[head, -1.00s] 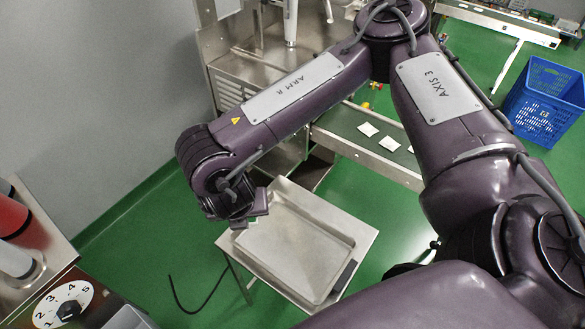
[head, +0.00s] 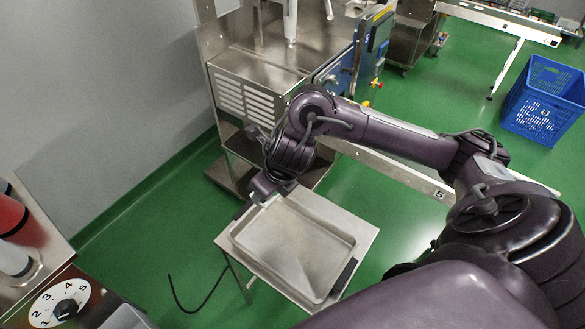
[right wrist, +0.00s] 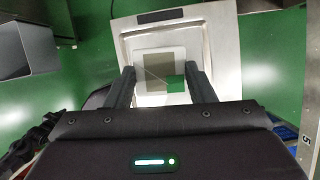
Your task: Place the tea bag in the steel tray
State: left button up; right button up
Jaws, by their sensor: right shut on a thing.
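My right gripper (head: 264,196) is over the far left corner of the steel tray (head: 300,252) in the head view. It is shut on the tea bag, a small pale square packet (right wrist: 160,63) held between both fingers in the right wrist view. A green patch shows at the packet's lower right. The tray (right wrist: 192,38) lies beyond the packet in that view, and its floor is bare where I can see it. In the head view the gripper hides most of the packet. My left gripper is not in view.
The tray sits on a small steel stand (head: 362,232). A steel machine (head: 265,85) stands behind it, with a conveyor (head: 385,165) partly hidden by my right arm. A blue crate (head: 540,105) is at the upper right. A dial panel (head: 62,300) is at lower left.

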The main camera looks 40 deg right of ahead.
jog(key=shift+d+f+n, duration=0.1)
jog(key=shift+d+n, duration=0.3)
jog(key=shift+d, duration=0.1)
notch_tip(320, 180, down, 7)
jog(key=b, duration=0.5)
send_over(272, 231)
jog(key=s, duration=0.2)
jog(key=f, duration=0.8)
jog(key=shift+w+d+f, duration=0.1)
jog(key=shift+w+d, duration=0.1)
jog(key=shift+d, duration=0.05)
jog(key=shift+f+b, duration=0.4)
jog(key=shift+f, duration=1.95)
jog(key=shift+f, duration=0.1)
jog(key=o, duration=0.9)
jog(key=p+v, duration=0.1)
jog(key=v, duration=1.1)
jog(key=shift+d, duration=0.2)
